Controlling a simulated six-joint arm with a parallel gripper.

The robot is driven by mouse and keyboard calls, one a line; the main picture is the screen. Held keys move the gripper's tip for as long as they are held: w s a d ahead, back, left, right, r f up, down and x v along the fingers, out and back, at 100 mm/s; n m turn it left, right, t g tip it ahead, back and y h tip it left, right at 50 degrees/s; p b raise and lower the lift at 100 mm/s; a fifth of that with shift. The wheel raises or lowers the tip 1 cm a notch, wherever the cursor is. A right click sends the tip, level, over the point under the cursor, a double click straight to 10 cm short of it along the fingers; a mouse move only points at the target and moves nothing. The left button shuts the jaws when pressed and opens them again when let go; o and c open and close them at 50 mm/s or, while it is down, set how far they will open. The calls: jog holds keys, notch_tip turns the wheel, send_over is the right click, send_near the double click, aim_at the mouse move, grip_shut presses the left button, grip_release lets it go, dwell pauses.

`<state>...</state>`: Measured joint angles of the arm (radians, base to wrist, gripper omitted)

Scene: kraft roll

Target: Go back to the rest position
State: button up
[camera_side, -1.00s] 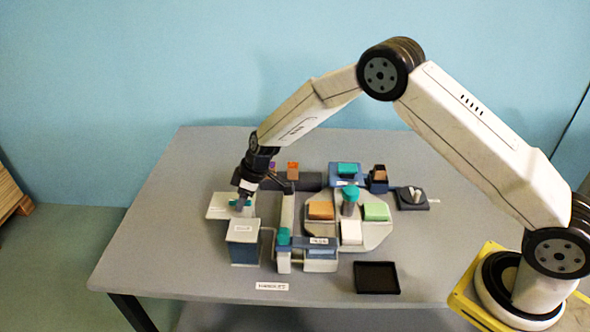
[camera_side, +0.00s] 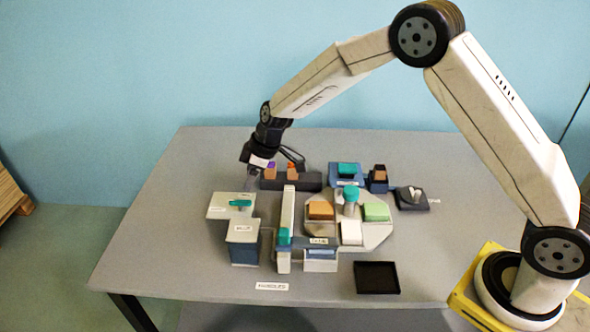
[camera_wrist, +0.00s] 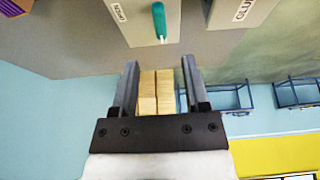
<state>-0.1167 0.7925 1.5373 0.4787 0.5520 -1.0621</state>
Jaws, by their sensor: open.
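My gripper (camera_side: 250,185) is open and empty in the side view, a little above and behind the light grey box (camera_side: 220,212) with a teal handle (camera_side: 240,203) on top. In the wrist view my two gripper fingers (camera_wrist: 160,78) are spread apart with nothing held between them. The teal handle also shows there at the top (camera_wrist: 159,20), beyond the fingertips and apart from them. No rest position marker shows in the views.
A labelled grey-blue box (camera_side: 243,243), an upright light post (camera_side: 287,225) and a round platform with coloured blocks (camera_side: 376,236) stand on the grey table (camera_side: 160,240). A black tray (camera_side: 377,277) lies at the front. Wooden slats (camera_wrist: 157,92) are on the floor beyond the table.

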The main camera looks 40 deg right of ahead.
jog(key=shift+r, duration=0.1)
dwell(0.3)
jog(key=s+d+r+m+h, duration=0.1)
jog(key=s+d+m, duration=0.2)
jog(key=s, duration=0.6)
jog(key=s+d+r+m+h, duration=0.1)
jog(key=s+d+r+m, duration=0.1)
jog(key=s, duration=0.7)
jog(key=s+d+r+m+h, duration=0.1)
jog(key=s+d+m, duration=0.3)
jog(key=s, duration=0.5)
jog(key=shift+s+d+r+g, duration=0.3)
jog(key=shift+s+d+r, duration=0.1)
jog(key=shift+d, duration=0.5)
